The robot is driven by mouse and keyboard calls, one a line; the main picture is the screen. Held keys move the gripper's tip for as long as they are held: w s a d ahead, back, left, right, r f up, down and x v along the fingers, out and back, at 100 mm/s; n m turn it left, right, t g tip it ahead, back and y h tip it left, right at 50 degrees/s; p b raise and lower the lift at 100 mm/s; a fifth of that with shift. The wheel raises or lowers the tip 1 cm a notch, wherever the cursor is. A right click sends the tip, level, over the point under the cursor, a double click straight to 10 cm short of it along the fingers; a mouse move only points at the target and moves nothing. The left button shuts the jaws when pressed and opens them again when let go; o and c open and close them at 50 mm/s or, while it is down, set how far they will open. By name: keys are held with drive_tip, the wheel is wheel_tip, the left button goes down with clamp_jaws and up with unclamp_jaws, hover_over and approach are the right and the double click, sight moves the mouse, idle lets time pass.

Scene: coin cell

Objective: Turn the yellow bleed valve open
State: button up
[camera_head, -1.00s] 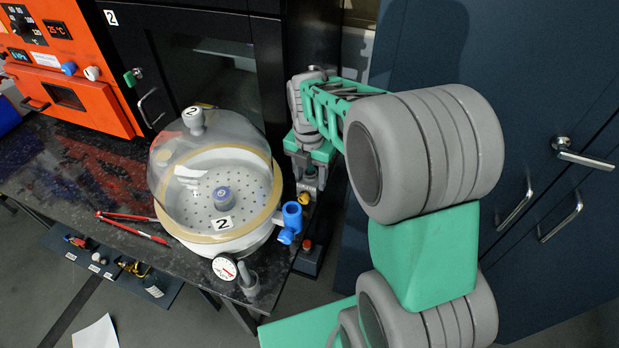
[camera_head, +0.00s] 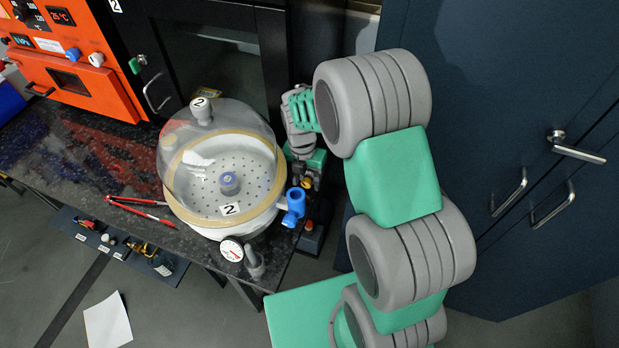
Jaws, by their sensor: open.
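The yellow bleed valve (camera_head: 306,183) shows only as a small yellow patch just above the blue valve, to the right of the glass-domed desiccator (camera_head: 168,168). My gripper (camera_head: 305,178) points down right at the yellow valve and partly hides it. Its jaws are open, but they are small and dark here. I cannot tell whether the fingers touch the handle or stand around it. The handle's angle is not clear.
A blue valve (camera_head: 294,207) juts from the desiccator's right side. A dial gauge (camera_head: 231,250) is in front. Red tongs (camera_head: 140,208) lie on the dark bench at left. Tall dark cabinets (camera_head: 480,120) stand to the right of my arm.

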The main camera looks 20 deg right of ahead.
clamp_jaws()
idle(0.4)
drive_tip(key=y+b, duration=0.1)
drive_tip(key=t+y+b, duration=0.1)
drive_tip(key=b, duration=0.1)
drive_tip(key=shift+s+d+f+t, duration=0.15)
drive_tip(key=shift+d+f+t, duration=0.15)
drive_tip(key=shift+d+f, duration=0.05)
drive_tip(key=shift+t+y+b, duration=0.3)
drive_tip(key=shift+y+b, duration=0.1)
drive_tip(key=shift+b, duration=0.25)
drive_tip(key=shift+s+r+y+b, duration=0.1)
drive_tip(key=shift+r+y+b, duration=0.15)
drive_tip(key=shift+y+b, duration=0.05)
drive_tip(key=shift+r, duration=0.1)
